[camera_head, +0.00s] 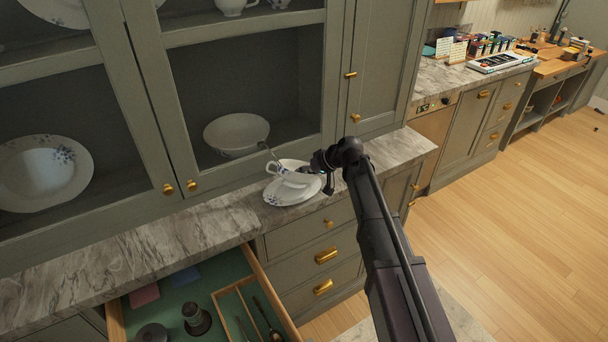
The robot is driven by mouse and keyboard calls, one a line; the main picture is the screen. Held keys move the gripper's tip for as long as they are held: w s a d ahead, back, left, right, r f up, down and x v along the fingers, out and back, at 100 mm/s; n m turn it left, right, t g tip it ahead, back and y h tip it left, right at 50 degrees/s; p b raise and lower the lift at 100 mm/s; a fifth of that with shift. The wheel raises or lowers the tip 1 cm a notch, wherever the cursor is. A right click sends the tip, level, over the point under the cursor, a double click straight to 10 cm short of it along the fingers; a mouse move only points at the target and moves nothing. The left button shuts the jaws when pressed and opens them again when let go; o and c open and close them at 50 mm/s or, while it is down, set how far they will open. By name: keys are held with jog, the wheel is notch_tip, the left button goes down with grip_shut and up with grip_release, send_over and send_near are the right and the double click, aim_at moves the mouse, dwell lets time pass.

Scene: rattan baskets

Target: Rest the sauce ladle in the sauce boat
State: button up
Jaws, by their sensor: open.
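The white sauce boat (290,174) with blue decoration stands on a white oval saucer (291,196) on the marble counter. A thin dark handle, which looks like the sauce ladle (268,153), slants up and left from the sauce boat's opening. The ladle's bowl end is hidden, so I cannot tell how deep it sits. My gripper (314,172) is open at the right side of the sauce boat, very near its rim. Its fingers are small and partly hidden by my wrist, and I cannot tell whether they touch the boat.
A glass-front cabinet with a bowl (236,134) and a plate (44,172) rises behind the counter (150,232). A drawer (270,287) stands open at lower left, with dark utensils and round items inside. The counter left of the saucer is clear.

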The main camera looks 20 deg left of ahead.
jog(key=shift+r, duration=0.2)
notch_tip(320, 180, up, 11)
jog(key=p, duration=1.1)
jog(key=shift+r+p, duration=0.2)
jog(key=shift+p, duration=0.2)
dwell(1.1)
jog(key=s+d+f+m+h, duration=0.2)
jog(key=s+d, duration=0.3)
jog(key=d, duration=0.9)
jog(key=s+d+f+m+h, duration=0.2)
jog(key=s+d+h, duration=0.2)
jog(key=d, duration=1)
jog(key=s+d+f+m+h, duration=0.2)
jog(key=s+d, duration=0.6)
jog(key=d, duration=0.7)
jog(key=shift+m+h, duration=0.6)
jog(key=shift+s, duration=0.1)
